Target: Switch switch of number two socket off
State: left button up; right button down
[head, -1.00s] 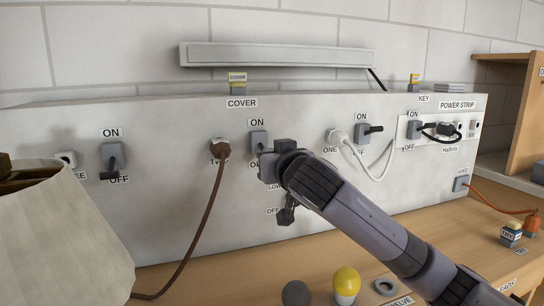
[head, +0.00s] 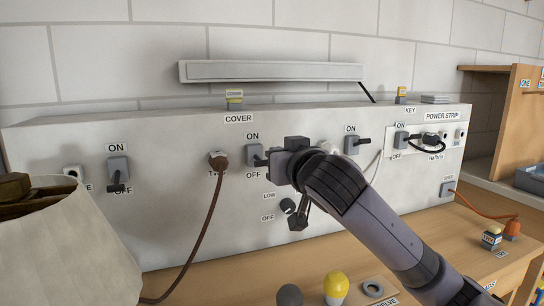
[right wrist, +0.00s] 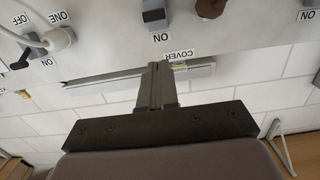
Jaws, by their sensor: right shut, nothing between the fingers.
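The number two socket (head: 217,159) is on the white panel, with a brown plug and cord in it and its "TWO" label partly hidden. Its grey switch (head: 254,154) is just to the right, between ON and OFF labels. The switch also shows upside down in the right wrist view (right wrist: 155,18). I cannot tell its lever's position for certain. My right gripper (head: 268,164) is shut and empty, beside the switch's lower right; whether it touches cannot be told. Its shut fingers show in the right wrist view (right wrist: 155,85). My left gripper is not in view.
Another switch (head: 118,169) is at the left and one (head: 351,145) at the right. A LOW/OFF knob (head: 288,205) sits below my gripper. A pale lampshade (head: 85,240) fills the lower left. A yellow bulb (head: 336,286) stands on the bench.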

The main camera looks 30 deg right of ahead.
jog(key=shift+r+v, duration=0.15)
jog(key=shift+v, duration=0.75)
jog(key=shift+r+v, duration=0.2)
jog(key=shift+v, duration=0.75)
jog(key=shift+w, duration=0.1)
